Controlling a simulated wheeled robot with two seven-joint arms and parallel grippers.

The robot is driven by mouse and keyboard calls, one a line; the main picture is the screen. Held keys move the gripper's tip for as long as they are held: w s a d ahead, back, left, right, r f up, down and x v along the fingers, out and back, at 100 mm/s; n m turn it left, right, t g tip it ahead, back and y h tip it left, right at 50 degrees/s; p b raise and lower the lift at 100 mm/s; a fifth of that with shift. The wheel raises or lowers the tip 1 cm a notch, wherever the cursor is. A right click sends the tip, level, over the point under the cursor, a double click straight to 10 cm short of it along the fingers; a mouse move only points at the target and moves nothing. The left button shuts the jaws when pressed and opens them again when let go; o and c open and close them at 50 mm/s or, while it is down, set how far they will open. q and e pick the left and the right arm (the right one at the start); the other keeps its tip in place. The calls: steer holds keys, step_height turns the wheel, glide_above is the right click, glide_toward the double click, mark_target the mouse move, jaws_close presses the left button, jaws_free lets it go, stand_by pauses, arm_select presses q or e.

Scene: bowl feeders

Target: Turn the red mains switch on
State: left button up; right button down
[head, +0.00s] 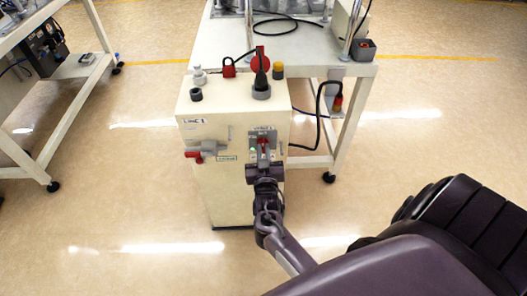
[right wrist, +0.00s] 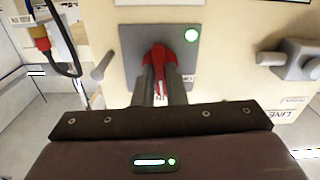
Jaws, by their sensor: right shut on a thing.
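The red mains switch (right wrist: 159,57) sits on a grey plate (right wrist: 132,42) on the front of a cream cabinet (head: 220,180). My right gripper (right wrist: 162,82) is shut on the red switch handle, with its two grey fingers on either side of it. In the head view my right gripper (head: 264,158) reaches the plate at the cabinet's upper right front and hides much of the switch. A pale green lit lamp (right wrist: 191,35) shows on the plate beside the switch. My left gripper is not in view.
A white table (head: 310,45) stands behind. Open floor lies left of the cabinet.

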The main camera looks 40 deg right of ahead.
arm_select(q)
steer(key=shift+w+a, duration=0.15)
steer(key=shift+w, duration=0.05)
arm_select(e)
steer(key=shift+f+m, duration=0.1)
steer(key=shift+m, duration=0.4)
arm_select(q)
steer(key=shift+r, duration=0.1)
arm_select(e)
steer(key=c, duration=1.5)
jaws_free()
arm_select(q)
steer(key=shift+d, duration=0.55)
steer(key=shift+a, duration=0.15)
